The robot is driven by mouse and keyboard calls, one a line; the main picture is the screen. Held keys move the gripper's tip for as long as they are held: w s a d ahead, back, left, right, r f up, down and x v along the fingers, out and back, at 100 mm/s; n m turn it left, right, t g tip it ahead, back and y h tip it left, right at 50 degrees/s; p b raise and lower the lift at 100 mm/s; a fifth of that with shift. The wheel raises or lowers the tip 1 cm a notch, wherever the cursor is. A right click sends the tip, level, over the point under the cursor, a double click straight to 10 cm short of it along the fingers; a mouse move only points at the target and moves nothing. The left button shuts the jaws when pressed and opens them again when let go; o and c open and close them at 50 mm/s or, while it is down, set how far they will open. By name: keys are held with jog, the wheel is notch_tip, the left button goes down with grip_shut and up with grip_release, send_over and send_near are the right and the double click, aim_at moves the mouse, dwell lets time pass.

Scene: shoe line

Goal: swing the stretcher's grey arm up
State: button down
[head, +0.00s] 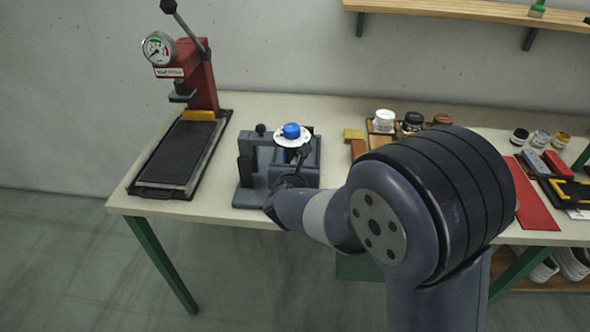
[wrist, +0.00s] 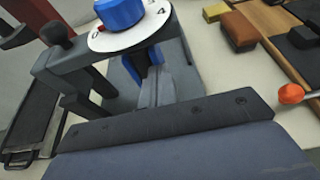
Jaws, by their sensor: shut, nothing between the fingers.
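The stretcher (head: 248,196) is a grey device near the table's front edge, topped by a blue knob (head: 291,130) over a white dial (head: 279,141). Its grey arm (wrist: 88,55) shows in the wrist view as a bar running from a dark ball knob (wrist: 57,33) to under the dial. The arm looks low and roughly level. My gripper (head: 303,152) is at the stretcher's near right side, below the dial. In the wrist view its shut, empty fingers (wrist: 156,84) point at the stretcher beneath the dial. I cannot tell whether they touch it.
A red press (head: 202,78) with a gauge and dark bed stands on the left. Right of the stretcher are a yellow block (head: 353,134), brown blocks and jars (head: 384,121). A red mat (head: 535,205) lies farther right. My arm hides part of the table.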

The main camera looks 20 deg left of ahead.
jog(key=shift+s+r+p, duration=0.15)
jog(key=shift+r+p, duration=0.35)
jog(key=shift+r, duration=1.2)
jog(key=shift+d, duration=0.1)
